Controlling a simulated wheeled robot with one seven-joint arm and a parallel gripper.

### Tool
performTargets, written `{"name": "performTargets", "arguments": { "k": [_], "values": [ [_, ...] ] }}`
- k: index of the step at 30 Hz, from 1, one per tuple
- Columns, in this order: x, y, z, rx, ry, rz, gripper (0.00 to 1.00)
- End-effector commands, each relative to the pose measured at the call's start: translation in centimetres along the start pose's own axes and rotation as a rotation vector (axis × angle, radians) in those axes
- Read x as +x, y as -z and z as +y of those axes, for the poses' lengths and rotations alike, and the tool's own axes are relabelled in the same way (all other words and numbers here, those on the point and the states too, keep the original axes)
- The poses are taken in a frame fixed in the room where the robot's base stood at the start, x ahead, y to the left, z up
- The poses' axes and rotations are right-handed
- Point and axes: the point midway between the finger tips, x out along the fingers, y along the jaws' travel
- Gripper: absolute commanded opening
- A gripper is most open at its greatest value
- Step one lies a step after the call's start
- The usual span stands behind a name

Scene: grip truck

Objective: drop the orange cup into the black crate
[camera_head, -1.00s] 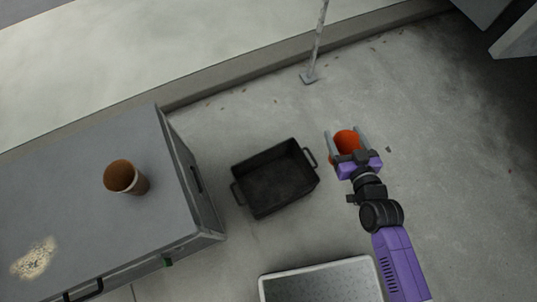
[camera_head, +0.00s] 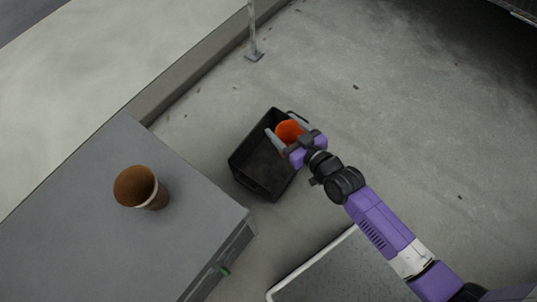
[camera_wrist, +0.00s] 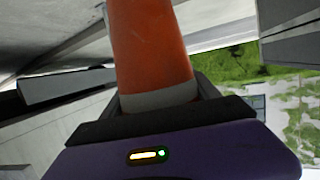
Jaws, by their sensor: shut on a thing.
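The orange cup (camera_head: 288,131) is between the fingers of my gripper (camera_head: 284,134), which is shut on it. In the wrist view the orange cup (camera_wrist: 150,50) fills the upper middle, with a pale band near the gripper's palm. The black crate (camera_head: 252,168) is an open box on the floor. In the head view, the cup and my gripper overlap the crate's upper right part. My gripper hides part of the crate's right side. The cup's height above the crate is hard to tell.
A grey cabinet (camera_head: 80,215) stands at the left with a brown cup (camera_head: 135,187) on top. A grey platform (camera_head: 330,280) with a pale rim is at the bottom. A thin post (camera_head: 253,35) stands near the kerb.

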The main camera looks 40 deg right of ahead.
Motion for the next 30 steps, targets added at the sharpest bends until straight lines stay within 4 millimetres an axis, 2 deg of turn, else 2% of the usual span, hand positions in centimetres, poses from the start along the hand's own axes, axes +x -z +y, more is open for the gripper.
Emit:
{"name": "performTargets", "arguments": {
  "k": [1, 19, 30],
  "values": [
    [0.8, -2.7, 0.0, 0.0, -0.001, 0.0, 0.19],
    [4.8, -18.1, 0.2, 0.01, -0.017, -0.001, 0.19],
    [5.7, -19.7, -0.6, 0.0, 0.01, -0.001, 0.19]
  ]
}}
